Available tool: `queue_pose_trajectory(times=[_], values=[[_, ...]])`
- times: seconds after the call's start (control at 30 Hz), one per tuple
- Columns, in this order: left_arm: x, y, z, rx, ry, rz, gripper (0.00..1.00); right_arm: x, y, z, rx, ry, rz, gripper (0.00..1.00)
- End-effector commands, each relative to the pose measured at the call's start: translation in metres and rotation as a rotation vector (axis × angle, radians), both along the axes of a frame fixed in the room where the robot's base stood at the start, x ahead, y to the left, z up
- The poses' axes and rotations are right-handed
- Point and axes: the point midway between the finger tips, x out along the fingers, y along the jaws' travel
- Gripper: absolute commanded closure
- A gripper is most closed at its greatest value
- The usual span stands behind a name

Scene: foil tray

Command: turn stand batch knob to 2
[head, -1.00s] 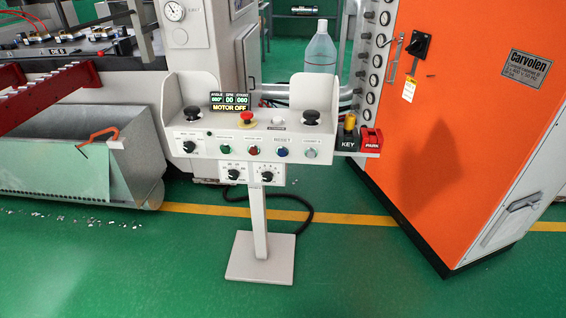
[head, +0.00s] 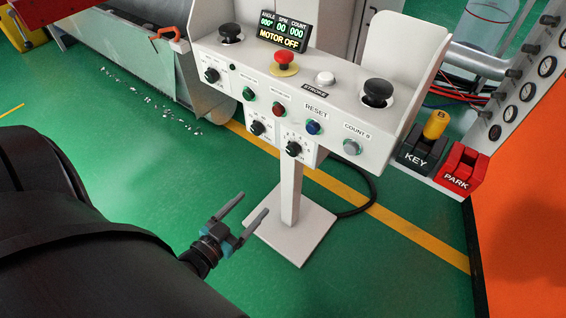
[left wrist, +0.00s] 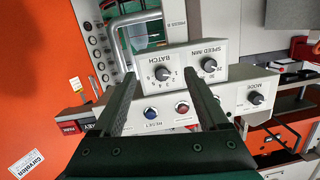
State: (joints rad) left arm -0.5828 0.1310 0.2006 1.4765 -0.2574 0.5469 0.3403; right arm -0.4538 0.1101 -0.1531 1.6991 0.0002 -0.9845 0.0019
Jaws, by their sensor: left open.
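The batch knob (head: 293,148) is black with a pale pointer line. It is the right one of two knobs on the small lower panel of the white control stand (head: 345,100). In the left wrist view, turned upside down, the batch knob (left wrist: 162,73) shows beyond and between my fingertips under the label BATCH. Its exact setting is too small to read surely. My left gripper (head: 254,203) is open and empty, lower than the panel and apart from the knob. It also shows in the left wrist view (left wrist: 160,82). My right gripper is not in view.
The speed knob (head: 257,128) sits close beside the batch knob. Above are push buttons, a red mushroom button (head: 284,58) and a display reading MOTOR OFF (head: 285,31). KEY (head: 422,150) and PARK (head: 461,167) blocks stand at the right. The stand's foot (head: 290,236) is below.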

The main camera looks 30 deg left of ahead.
Motion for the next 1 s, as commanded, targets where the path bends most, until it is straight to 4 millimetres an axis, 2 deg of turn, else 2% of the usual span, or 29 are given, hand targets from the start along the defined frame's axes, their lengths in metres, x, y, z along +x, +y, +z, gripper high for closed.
queue_pose_trajectory(times=[0.1, 0.17, 0.37, 1.0], values=[[0.001, 0.002, 0.026, 0.012, -0.095, -0.026, 0.23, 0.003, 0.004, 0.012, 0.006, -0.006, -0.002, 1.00], [0.001, 0.002, 0.035, 0.015, -0.123, -0.035, 0.23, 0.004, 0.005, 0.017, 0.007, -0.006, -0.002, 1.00], [0.013, 0.002, 0.044, 0.019, -0.153, -0.044, 0.23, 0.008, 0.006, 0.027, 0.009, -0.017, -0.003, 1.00], [0.122, -0.004, 0.042, 0.019, -0.150, -0.044, 0.23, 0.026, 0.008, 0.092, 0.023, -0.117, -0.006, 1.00]])
